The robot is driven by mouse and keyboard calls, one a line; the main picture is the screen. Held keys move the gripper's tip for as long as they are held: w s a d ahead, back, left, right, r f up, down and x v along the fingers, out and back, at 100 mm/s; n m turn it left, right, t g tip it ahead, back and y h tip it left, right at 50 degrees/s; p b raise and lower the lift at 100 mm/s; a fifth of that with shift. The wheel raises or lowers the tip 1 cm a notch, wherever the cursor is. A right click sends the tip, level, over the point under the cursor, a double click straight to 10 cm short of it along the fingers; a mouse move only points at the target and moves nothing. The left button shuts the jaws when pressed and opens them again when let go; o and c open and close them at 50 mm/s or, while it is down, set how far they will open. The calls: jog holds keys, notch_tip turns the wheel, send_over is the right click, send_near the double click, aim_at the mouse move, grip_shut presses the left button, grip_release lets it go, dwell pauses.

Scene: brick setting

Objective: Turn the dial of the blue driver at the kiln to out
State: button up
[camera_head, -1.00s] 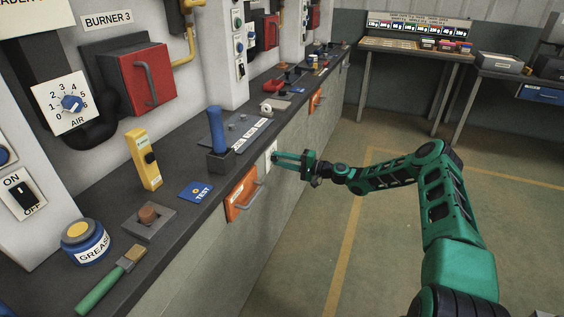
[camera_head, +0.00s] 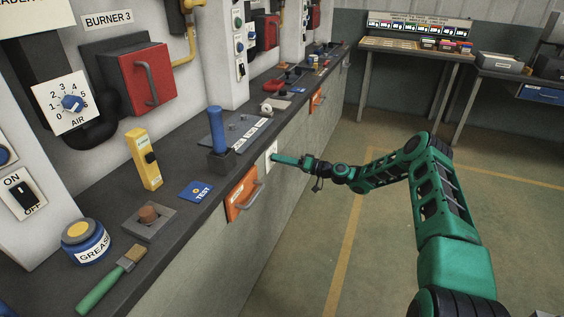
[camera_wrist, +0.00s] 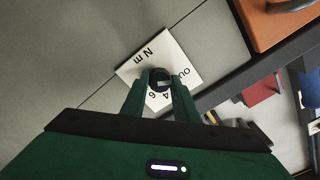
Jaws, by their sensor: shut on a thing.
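The blue driver (camera_head: 217,130) stands upright, handle up, in a dark block on the bench. Below it on the bench front is a white dial plate (camera_head: 271,150). In the wrist view the plate (camera_wrist: 184,62) shows "N m", "OUT", "4" and "6", with a dark round dial knob (camera_wrist: 158,74) on it. My gripper (camera_head: 277,158) reaches the plate from the right. In the wrist view my gripper (camera_wrist: 159,84) has one finger on each side of the knob and is shut on it. The fingers hide part of the plate, and I cannot read the knob's pointer.
An orange drawer front with a handle (camera_head: 240,195) is beside the plate. The floor (camera_head: 320,235) beside the bench is clear.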

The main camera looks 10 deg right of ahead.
jog(key=shift+s+a+f, duration=0.15)
jog(key=shift+f, duration=0.2)
jog(key=o, duration=1)
jog(key=shift+o, duration=0.3)
jog(key=shift+r, duration=0.15)
jog(key=shift+d, duration=0.2)
jog(key=v, duration=1)
jog(key=shift+d, duration=0.2)
jog(key=shift+s, duration=0.1)
